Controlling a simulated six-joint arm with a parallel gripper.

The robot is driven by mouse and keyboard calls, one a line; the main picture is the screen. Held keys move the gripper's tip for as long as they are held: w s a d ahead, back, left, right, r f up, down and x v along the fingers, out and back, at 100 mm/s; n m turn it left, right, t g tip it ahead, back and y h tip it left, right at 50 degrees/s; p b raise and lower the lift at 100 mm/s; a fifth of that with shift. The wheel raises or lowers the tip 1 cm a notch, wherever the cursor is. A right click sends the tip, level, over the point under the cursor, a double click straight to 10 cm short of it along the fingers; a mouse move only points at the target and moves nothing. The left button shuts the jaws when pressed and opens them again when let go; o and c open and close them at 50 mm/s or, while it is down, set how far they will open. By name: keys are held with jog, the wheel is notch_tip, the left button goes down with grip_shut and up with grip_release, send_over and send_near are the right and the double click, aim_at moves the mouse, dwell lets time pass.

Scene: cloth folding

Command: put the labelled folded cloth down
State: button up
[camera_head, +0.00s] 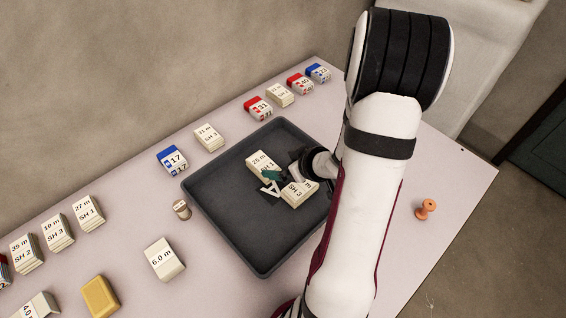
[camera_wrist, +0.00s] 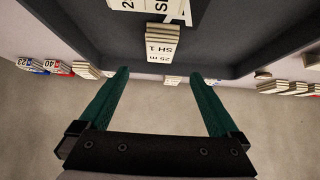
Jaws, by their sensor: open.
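A cream folded cloth labelled "25 m SH 1" (camera_head: 259,160) lies in the dark tray (camera_head: 245,225). It shows upside down in the wrist view (camera_wrist: 162,42), ahead of my fingertips. A second cream folded cloth (camera_head: 302,192) with "SH" on its label lies beside it in the tray, partly hidden by my gripper. My gripper (camera_head: 276,177) is above the tray near both cloths. In the wrist view its green fingers (camera_wrist: 159,73) are spread wide with nothing held between them.
A white letter "A" (camera_head: 270,189) shows beside the cloths. Several labelled folded cloths stand along the table's back edge, including a blue-topped one (camera_head: 171,159). A "6.0 m" cloth (camera_head: 163,258) and a yellow block (camera_head: 100,297) lie left of the tray. An orange spool (camera_head: 426,209) stands right.

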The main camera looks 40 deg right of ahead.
notch_tip(320, 180, up, 7)
jog(key=s+a+m+g+h, duration=0.1)
jog(key=s+m+g+h, duration=0.1)
jog(key=m+g+h, duration=0.15)
jog(key=s+a+r+m+g+y, duration=0.1)
jog(key=s+a+r+g+y, duration=0.1)
jog(key=s+a, duration=0.6)
jog(key=s+a+r+m+g+y, duration=0.1)
jog(key=s+a+r+g+y, duration=0.2)
jog(key=s+a, duration=0.4)
jog(key=a+r, duration=0.1)
jog(key=a, duration=0.8)
jog(key=shift+s+g, duration=0.35)
jog(key=shift+s, duration=0.05)
jog(key=shift+o, duration=0.2)
jog(key=shift+d, duration=0.1)
